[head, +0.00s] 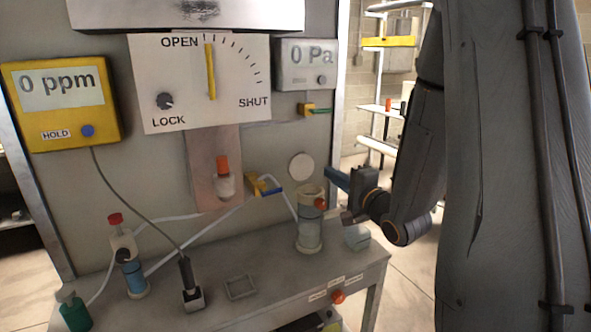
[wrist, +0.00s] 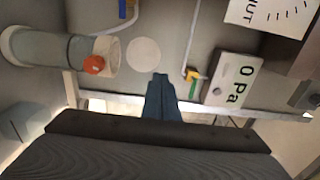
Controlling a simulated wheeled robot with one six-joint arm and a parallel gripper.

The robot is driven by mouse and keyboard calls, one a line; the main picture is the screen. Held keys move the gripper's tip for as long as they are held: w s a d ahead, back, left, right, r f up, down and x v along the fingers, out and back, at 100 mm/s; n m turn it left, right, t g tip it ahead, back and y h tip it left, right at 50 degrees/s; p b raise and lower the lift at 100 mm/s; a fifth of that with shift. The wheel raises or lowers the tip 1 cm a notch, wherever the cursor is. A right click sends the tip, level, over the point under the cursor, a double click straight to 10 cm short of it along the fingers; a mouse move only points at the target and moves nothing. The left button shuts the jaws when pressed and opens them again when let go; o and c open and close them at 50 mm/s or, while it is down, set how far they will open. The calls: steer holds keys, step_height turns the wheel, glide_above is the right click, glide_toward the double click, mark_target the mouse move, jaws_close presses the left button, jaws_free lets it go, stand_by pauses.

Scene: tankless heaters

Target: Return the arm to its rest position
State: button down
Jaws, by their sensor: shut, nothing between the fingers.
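My gripper (head: 338,180) is at the end of my dark grey arm, right of centre in the head view. Its blue fingers are together with nothing between them. They point left toward the panel, just right of the clear cylinder with an orange knob (head: 310,225) and apparently above the bench. In the wrist view the closed blue fingers (wrist: 161,85) point up at the panel, with a round white disc (wrist: 143,54) beyond the tips. The clear cylinder (wrist: 60,52) shows to their left and the 0 Pa gauge (wrist: 232,80) to their right.
The grey bench (head: 240,265) carries a black probe (head: 190,285), a blue-filled cylinder (head: 130,270), a green bottle (head: 75,312) and a small clear block (head: 356,237). The panel holds a yellow 0 ppm meter (head: 60,100) and an OPEN/SHUT dial (head: 200,80). Open floor lies right of the bench.

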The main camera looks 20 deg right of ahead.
steer(key=s+a+f+n+g+h, duration=0.3)
steer(key=s+a+f+n+g, duration=0.15)
steer(key=f+n+g, duration=0.45)
steer(key=s+a+f+n+g, duration=0.2)
steer(key=s+a+n+g, duration=0.1)
steer(key=s, duration=0.6)
steer(key=s+a+f+n+g, duration=0.2)
steer(key=s+a+n+g, duration=0.2)
steer(key=s, duration=0.6)
steer(key=shift+a+f+g, duration=0.3)
steer(key=shift+a+f, duration=0.1)
steer(key=shift+a, duration=0.4)
